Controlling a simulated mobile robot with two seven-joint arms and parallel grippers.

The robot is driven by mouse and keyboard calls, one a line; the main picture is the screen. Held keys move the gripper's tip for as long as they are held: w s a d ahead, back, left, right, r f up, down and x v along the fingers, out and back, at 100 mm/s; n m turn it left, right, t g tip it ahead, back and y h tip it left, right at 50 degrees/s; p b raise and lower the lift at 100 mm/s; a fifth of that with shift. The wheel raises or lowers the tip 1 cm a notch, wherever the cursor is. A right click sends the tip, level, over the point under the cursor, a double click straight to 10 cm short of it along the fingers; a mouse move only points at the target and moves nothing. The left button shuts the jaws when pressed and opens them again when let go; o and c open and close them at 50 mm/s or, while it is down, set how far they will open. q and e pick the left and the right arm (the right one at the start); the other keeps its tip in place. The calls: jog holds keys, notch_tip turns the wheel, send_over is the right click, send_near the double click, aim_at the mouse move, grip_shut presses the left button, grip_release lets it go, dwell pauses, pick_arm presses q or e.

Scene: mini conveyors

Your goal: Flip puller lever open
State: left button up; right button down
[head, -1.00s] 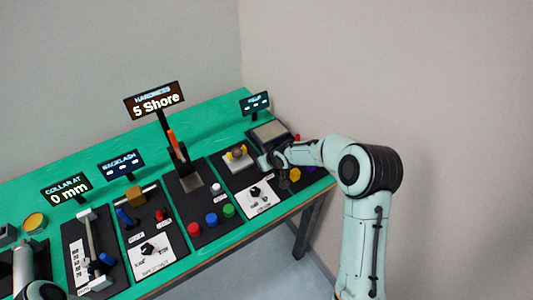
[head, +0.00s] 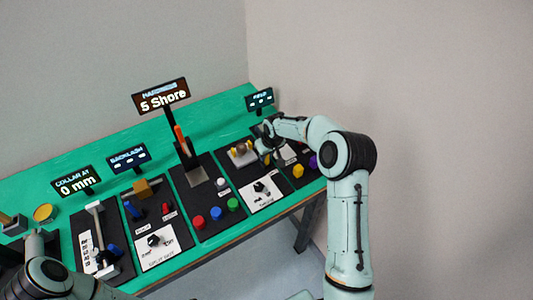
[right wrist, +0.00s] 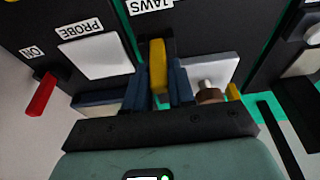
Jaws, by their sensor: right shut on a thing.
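A yellow lever (right wrist: 158,66) stands by the label "JAWS" in the right wrist view, where the picture is upside down. The dark blue fingers of my right gripper (right wrist: 158,92) are shut on it, one on each side. In the head view my right gripper (head: 266,150) is at the puller panel beside a small grey block with yellow parts (head: 243,154); my gripper hides the lever there. A brown knob (right wrist: 210,96) is close to the fingers. Of my left arm only links show at the lower left; I cannot make out its gripper.
A red lever (right wrist: 41,95) marked "ON" and a white pad (right wrist: 97,54) marked "PROBE" are near my right gripper. A yellow knob (head: 298,171) and a black dial on a white plate (head: 263,190) are in front. Other panels fill the green bench (head: 225,118) leftward.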

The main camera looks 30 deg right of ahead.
jog(key=shift+r, duration=0.1)
jog(key=c, duration=1)
grip_release()
jog(key=shift+c, duration=0.2)
jog(key=shift+s+r, duration=0.1)
jog(key=shift+r, duration=0.35)
pick_arm(q)
jog(key=shift+s+f+b, duration=0.4)
jog(key=shift+s+f, duration=0.15)
jog(key=shift+s, duration=0.15)
pick_arm(e)
jog(key=v, duration=1.2)
jog(key=shift+r, duration=0.15)
